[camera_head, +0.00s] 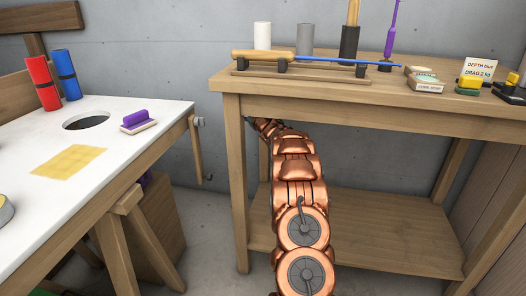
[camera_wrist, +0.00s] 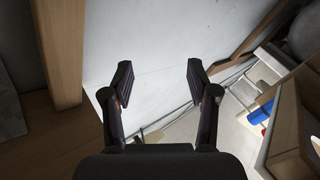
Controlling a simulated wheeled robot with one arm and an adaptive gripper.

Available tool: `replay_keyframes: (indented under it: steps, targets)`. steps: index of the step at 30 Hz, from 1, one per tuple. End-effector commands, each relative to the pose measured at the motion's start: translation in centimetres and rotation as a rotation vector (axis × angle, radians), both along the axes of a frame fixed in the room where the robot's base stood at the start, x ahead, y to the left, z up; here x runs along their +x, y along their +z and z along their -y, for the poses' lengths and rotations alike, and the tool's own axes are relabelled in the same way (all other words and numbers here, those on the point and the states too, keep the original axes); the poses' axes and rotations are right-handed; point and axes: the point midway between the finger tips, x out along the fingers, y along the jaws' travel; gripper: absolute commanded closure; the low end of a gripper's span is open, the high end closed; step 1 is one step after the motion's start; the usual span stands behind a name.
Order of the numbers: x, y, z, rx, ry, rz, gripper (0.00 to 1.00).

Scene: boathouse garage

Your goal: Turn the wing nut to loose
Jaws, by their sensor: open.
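A small grey fitting (camera_head: 200,121), which may be the wing nut, sits on the right edge of the white-topped table in the head view. It is too small there to tell its wings or how far it is turned. A wooden bar (camera_head: 196,150) hangs beside it. My gripper (camera_wrist: 160,75) is open and empty in the wrist view, with its two dark fingers well apart. No wing nut can be made out between or near them. In the head view my arm reaches under the workbench's front edge, and its far end is mostly hidden.
The wooden workbench (camera_head: 330,103) holds a blue-bladed tool (camera_head: 330,62), cylinders and small boxes. The white table (camera_head: 110,160) bears red (camera_head: 42,84) and blue (camera_head: 66,75) rolls and a purple-topped block (camera_head: 138,120). A wooden post (camera_wrist: 62,50) stands left of my gripper in the wrist view.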

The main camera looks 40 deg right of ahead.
Motion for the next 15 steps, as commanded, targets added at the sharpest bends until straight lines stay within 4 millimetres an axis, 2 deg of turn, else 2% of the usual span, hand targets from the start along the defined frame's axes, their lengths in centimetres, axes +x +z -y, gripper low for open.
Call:
replay_keyframes:
  steps: [9,15]
  targets:
    - [-1.5,-4.5,1.1,0.131,-0.161,-0.137,0.41]
    - [-2.8,-7.4,1.0,0.21,-0.243,-0.222,0.41]
